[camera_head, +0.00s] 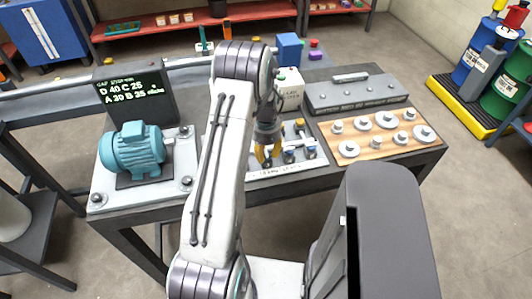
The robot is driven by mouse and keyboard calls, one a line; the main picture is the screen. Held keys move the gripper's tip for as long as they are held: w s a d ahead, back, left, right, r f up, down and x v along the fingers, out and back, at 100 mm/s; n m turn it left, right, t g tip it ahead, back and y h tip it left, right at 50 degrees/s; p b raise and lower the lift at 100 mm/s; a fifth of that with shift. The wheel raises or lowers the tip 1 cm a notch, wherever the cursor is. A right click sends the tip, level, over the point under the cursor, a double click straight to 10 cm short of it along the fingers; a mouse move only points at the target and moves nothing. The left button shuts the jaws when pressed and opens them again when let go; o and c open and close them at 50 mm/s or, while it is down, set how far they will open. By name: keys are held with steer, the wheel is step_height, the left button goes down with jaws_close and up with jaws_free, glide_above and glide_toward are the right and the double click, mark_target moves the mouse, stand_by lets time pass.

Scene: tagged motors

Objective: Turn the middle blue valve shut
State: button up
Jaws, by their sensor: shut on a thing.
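A small valve panel (288,169) with a pale, lettered front edge lies on the workbench, partly behind my arm. Two valves with dark blue parts show on it, one (289,156) just right of my gripper and one (311,152) farther right. My gripper (265,162), with orange-yellow fingers, points down at the left part of the panel. It is shut on a small part there, which the fingers mostly hide. I cannot tell whether that part is the middle blue valve, nor how far any valve is turned.
A teal motor (137,148) and a dark screen (133,93) stand on the left of the bench. A wooden board (361,143) with several metal discs and a grey block (356,93) are at the right. A white box (290,90) stands behind the panel.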

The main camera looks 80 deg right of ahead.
jaws_close()
steer(key=shift+f+n, duration=0.1)
steer(key=shift+n, duration=0.2)
steer(key=n+b, duration=0.2)
steer(key=shift+a+f+n+b, duration=0.1)
steer(key=shift+f+n+b, duration=0.05)
steer(key=shift+n+b, duration=0.2)
steer(key=n+b, duration=0.3)
steer(key=n, duration=0.2)
steer(key=n+b, duration=0.1)
steer(key=n, duration=0.4)
steer(key=n+b, duration=0.1)
steer(key=n, duration=0.3)
steer(key=shift+n, duration=0.25)
steer(key=shift+a+b, duration=0.1)
steer(key=shift+b, duration=0.2)
